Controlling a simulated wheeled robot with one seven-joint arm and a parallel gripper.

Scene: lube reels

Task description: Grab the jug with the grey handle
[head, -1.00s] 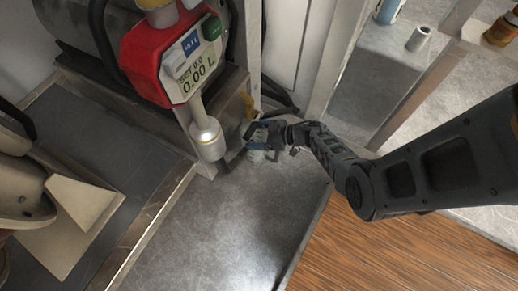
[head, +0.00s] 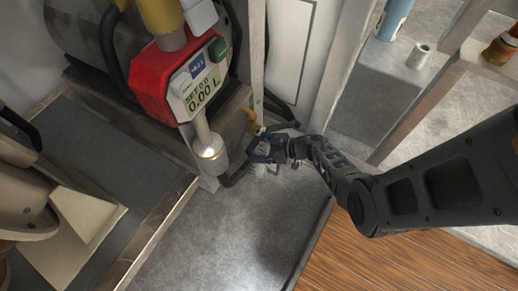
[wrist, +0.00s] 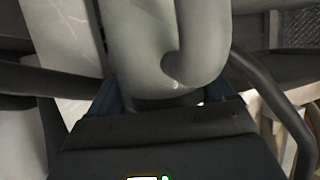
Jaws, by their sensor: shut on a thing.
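The jug with the grey handle (wrist: 140,45) fills the top middle of the wrist view, pale grey with a curved handle on its right side. My gripper (wrist: 163,98) is shut on it, with a blue finger on each side. In the head view my gripper (head: 264,150) is low beside the metal nozzle of the red meter, above the grey floor. A small pale part below the fingers there may be the jug, but most of it is hidden.
The red meter (head: 158,82) with its display and nozzle (head: 209,150) hangs just left of my gripper. Dark hoses run close behind and beside it. A blue-and-white container (head: 393,18) and a small pale cup (head: 419,55) stand at the upper right. Open grey floor (head: 235,225) lies in front.

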